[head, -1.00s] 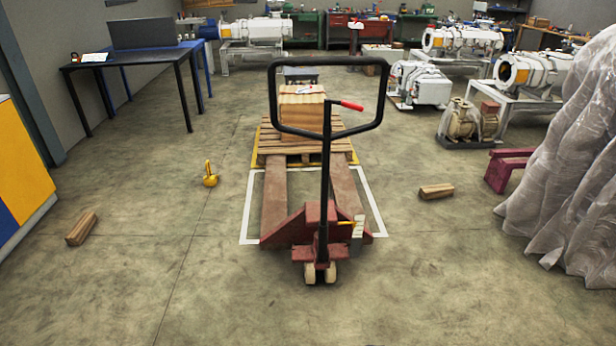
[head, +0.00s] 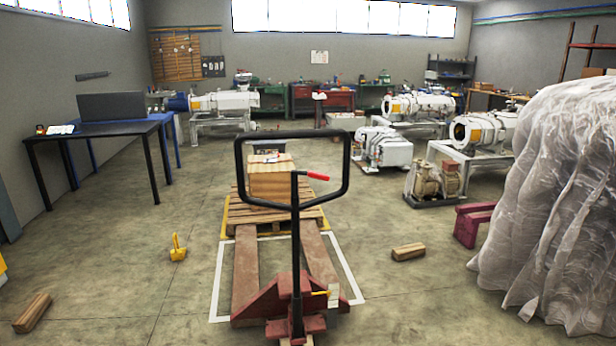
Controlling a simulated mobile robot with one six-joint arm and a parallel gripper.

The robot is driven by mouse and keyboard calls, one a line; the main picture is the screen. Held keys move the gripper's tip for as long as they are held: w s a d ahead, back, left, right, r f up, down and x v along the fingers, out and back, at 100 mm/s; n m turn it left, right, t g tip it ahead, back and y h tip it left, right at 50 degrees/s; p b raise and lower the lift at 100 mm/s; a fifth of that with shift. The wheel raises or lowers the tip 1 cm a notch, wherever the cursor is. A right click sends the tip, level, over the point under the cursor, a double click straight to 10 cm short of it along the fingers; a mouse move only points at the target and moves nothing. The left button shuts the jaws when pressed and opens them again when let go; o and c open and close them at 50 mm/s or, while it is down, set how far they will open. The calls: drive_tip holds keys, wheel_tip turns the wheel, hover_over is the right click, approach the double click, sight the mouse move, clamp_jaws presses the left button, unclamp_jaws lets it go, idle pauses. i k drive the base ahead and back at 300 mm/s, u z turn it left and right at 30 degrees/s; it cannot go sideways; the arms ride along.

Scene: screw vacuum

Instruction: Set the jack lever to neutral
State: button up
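The pallet jack (head: 294,240) stands upright in the middle, with a black loop handle facing me. Its jack lever (head: 317,177) is the small red grip inside the loop, sticking out to the right of the shaft. I cannot tell which setting it is in. The red forks (head: 246,270) point away from me to a wooden pallet (head: 240,212) with a wooden box (head: 270,180) on it. My gripper is not in view.
Wooden blocks lie on the floor at left (head: 32,312) and right (head: 408,252). A yellow object (head: 177,247) stands left of the jack. Plastic-wrapped goods (head: 555,200) fill the right side. A dark table (head: 100,130) is at left. Floor between is open.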

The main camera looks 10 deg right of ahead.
sight(325, 177)
drive_tip(key=k, duration=1.35)
drive_tip(key=u, duration=0.25)
drive_tip(key=i, duration=0.4)
drive_tip(key=u, duration=0.7)
drive_tip(key=i, duration=1.55)
drive_tip(key=z, duration=0.05)
